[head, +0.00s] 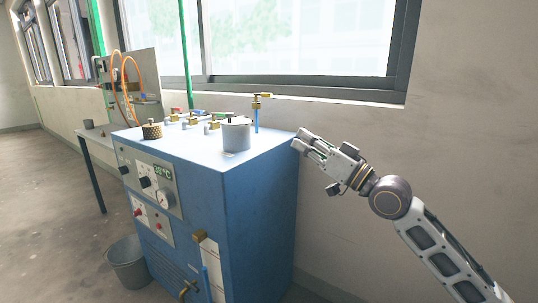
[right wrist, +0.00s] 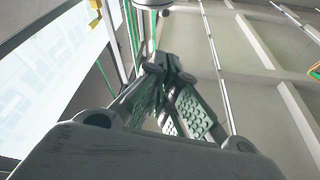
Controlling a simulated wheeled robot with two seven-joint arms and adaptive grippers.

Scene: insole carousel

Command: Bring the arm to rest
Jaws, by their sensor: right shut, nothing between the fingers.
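My right arm (head: 440,250) comes in from the lower right in the head view. Its gripper (head: 300,142) is at the right edge of the blue cabinet's top, in front of the wall. In the right wrist view the gripper (right wrist: 168,68) has its fingers together with nothing between them. That view looks toward the ceiling and window. My left gripper is not in view.
The blue cabinet (head: 265,220) carries a grey cylinder (head: 236,134), a perforated brass cylinder (head: 152,131) and several brass valve fittings on top. A grey bucket (head: 128,268) stands on the floor at left. A window (head: 300,40) is behind. Bare wall (head: 460,130) lies to the right.

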